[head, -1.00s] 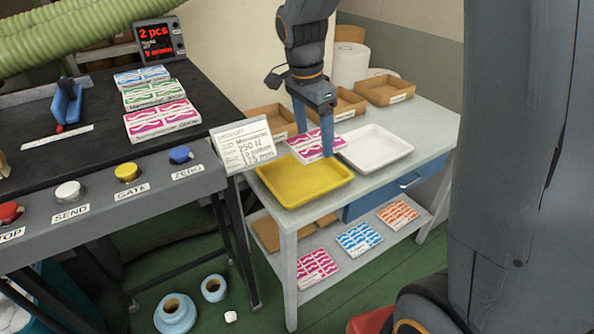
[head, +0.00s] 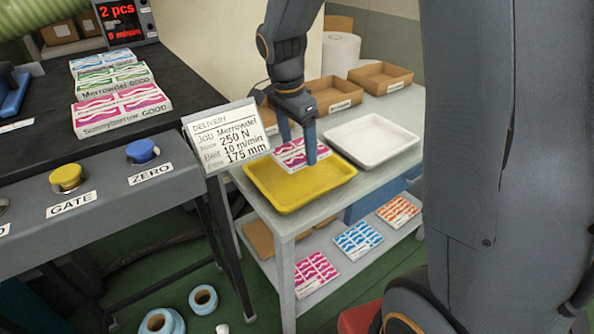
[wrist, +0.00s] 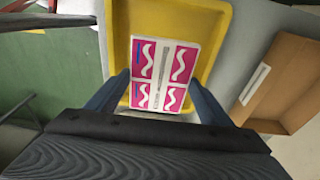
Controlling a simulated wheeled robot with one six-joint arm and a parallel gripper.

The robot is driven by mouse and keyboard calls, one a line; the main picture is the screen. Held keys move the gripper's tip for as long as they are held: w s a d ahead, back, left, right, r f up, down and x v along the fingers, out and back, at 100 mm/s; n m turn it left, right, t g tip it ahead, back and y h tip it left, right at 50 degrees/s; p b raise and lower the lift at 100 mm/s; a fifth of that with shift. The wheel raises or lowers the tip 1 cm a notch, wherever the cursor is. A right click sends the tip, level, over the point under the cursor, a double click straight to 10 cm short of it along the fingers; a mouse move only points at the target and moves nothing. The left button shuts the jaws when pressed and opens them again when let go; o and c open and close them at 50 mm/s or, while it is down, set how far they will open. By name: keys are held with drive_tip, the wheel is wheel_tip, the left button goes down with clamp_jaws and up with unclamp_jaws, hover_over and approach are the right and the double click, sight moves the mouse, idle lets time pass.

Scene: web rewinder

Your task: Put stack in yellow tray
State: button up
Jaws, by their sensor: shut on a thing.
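My gripper (head: 297,150) is shut on a pink-and-white printed stack (head: 301,151), with one blue finger on each side of it. The stack is over the back part of the yellow tray (head: 270,193). In the wrist view the stack (wrist: 164,74) lies between the fingers (wrist: 160,95), within the outline of the yellow tray (wrist: 205,16). Whether the stack touches the tray floor I cannot tell. The rest of the tray is empty.
A white tray (head: 372,139) stands right of the yellow one on the same bench. Cardboard boxes (head: 332,92) line the back. A delivery sign (head: 228,135) stands close at the left. Printed stacks (head: 358,240) lie on the lower shelf, and several more (head: 122,107) on the black conveyor.

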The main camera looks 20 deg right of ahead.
sight(300, 177)
drive_tip(key=shift+f+p, duration=0.55)
drive_tip(key=shift+f, duration=3.05)
drive_tip(key=o, duration=1.2)
drive_tip(key=shift+f, duration=0.1)
drive_tip(key=r, duration=0.4)
drive_tip(key=a+r+b, duration=0.1)
drive_tip(key=r, duration=0.3)
drive_tip(key=r+b, duration=0.1)
drive_tip(key=r, duration=0.3)
drive_tip(key=shift+s+a, duration=0.3)
drive_tip(key=s+d+f+n+y, duration=0.1)
drive_tip(key=s+f+n, duration=0.3)
drive_tip(key=s+n, duration=0.3)
drive_tip(key=s+f+n, duration=0.4)
drive_tip(key=s+n, duration=0.3)
drive_tip(key=s, duration=0.2)
drive_tip(key=shift+s+d+f+y, duration=0.3)
drive_tip(key=shift+s+d+y, duration=0.05)
drive_tip(key=shift+d+y, duration=0.05)
